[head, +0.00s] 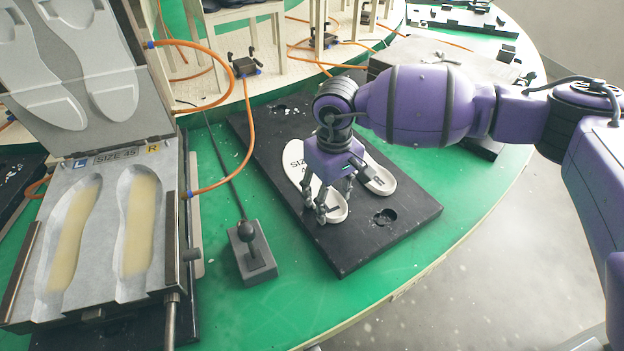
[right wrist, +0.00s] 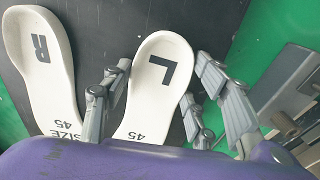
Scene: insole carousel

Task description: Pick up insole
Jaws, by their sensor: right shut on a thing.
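Two white insoles lie side by side on a black plate (head: 405,220). The insole marked L (head: 294,155) is the left one in the head view. It also shows in the right wrist view (right wrist: 163,62), with its heel at the top. The insole marked R (head: 381,181) is beside it, on the left in the right wrist view (right wrist: 45,75). My right gripper (head: 336,207) is shut on the L insole, fingers on both sides of it. Its grey fingers also show in the right wrist view (right wrist: 157,85). I cannot tell whether the insole is lifted. My left gripper is out of view.
An open grey mold (head: 102,215) marked SIZE 45 stands at the left, with two pale-filled hollows. A joystick box (head: 252,262) sits between mold and plate on the green table (head: 290,315). Orange hoses (head: 247,130) and a raised wooden shelf are behind.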

